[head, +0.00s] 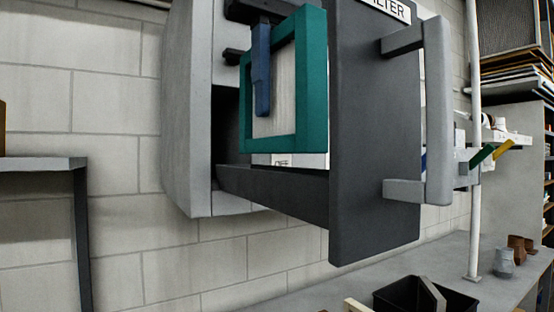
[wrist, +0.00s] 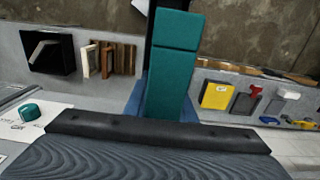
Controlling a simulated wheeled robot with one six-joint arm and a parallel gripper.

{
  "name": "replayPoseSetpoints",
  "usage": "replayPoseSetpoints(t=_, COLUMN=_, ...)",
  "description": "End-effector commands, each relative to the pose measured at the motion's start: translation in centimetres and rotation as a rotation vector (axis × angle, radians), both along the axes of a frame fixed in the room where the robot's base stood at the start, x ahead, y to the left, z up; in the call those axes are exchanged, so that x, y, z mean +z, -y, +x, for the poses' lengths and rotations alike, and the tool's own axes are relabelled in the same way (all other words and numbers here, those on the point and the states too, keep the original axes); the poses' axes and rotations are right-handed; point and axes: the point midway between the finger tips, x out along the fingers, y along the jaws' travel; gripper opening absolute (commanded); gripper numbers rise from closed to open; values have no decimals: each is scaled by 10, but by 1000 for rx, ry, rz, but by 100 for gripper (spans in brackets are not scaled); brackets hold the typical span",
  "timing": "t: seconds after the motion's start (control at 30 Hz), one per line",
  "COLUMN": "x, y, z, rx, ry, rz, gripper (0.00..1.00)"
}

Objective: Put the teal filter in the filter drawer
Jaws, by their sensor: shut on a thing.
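The teal filter (head: 312,85) has a teal frame around a pale pleated panel. It hangs upright in my gripper (head: 262,100), whose blue finger lies across its face. In the wrist view the filter (wrist: 172,70) shows edge-on between the blue fingers. The filter drawer (head: 275,190) is pulled out of a grey housing (head: 188,120), with a dark front panel (head: 370,130) and a grey handle (head: 437,110). The filter is between housing and front panel, its lower edge appearing just above the drawer's near side rail. The drawer's inside is mostly hidden.
A bench (head: 440,262) below holds a black bin (head: 400,296) and small cups (head: 504,262). A white pole (head: 474,200) stands at the right, before shelving. A grey shelf (head: 40,163) is at the left. Cinder-block wall lies behind.

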Motion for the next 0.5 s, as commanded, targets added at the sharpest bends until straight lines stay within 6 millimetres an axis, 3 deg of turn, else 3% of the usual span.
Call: replayPoseSetpoints(t=0.5, x=-53, y=1, z=-1, rx=-2, ry=0, rz=0, gripper=0)
